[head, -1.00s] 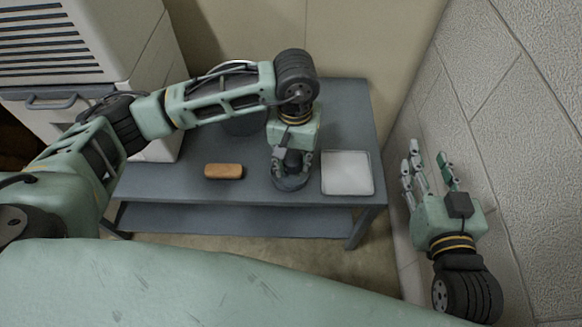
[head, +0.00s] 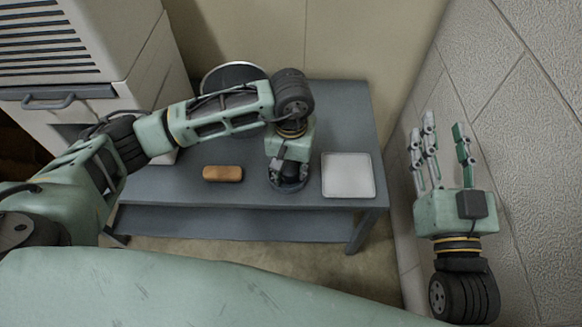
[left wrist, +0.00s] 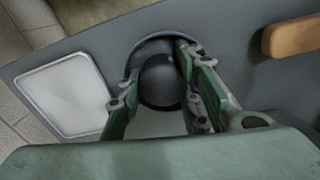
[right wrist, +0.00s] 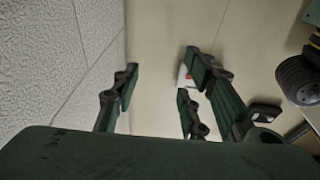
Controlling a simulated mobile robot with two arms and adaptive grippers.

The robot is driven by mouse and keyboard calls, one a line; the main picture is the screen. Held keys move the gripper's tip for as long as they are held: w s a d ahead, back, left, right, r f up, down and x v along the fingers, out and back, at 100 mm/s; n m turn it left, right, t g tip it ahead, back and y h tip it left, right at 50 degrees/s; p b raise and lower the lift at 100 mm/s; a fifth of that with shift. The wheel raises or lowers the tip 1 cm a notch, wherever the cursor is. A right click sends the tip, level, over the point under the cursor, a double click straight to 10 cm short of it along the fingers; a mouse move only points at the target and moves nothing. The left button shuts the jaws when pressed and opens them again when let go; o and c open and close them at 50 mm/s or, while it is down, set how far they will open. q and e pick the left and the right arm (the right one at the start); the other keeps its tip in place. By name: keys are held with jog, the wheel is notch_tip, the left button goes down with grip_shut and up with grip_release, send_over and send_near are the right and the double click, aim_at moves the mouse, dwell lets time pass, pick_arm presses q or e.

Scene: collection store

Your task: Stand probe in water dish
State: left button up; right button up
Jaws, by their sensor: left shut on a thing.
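A dark grey, round-ended object, which looks like the probe (left wrist: 160,78), sits between the fingers of my left gripper (head: 287,172) in the left wrist view. My left gripper is shut on it and points down at the table's front half. A dark round dish (head: 291,187), likely the water dish, lies right under the gripper; its rim (left wrist: 135,62) curves around the probe in the left wrist view. The gripper hides most of the dish, and I cannot tell whether the probe touches its bottom. My right gripper (head: 445,135) is open and empty, near the right wall.
The grey table (head: 345,115) bears a white tray (head: 348,176) right of the dish and a brown block (head: 222,173) to the left. A dark round thing with a pale rim (head: 232,73) shows behind my left arm. A cabinet (head: 70,50) stands at left.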

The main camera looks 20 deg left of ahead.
pick_arm(q)
jog(key=shift+f+b, duration=0.25)
jog(key=shift+b, duration=0.05)
jog(key=o, duration=0.9)
pick_arm(e)
jog(key=r, duration=0.1)
jog(key=r+t, duration=0.1)
jog(key=r, duration=0.1)
jog(key=shift+s+a+r+t+y, duration=0.15)
jog(key=shift+s+t+y, duration=0.15)
jog(key=shift+t+y, duration=0.1)
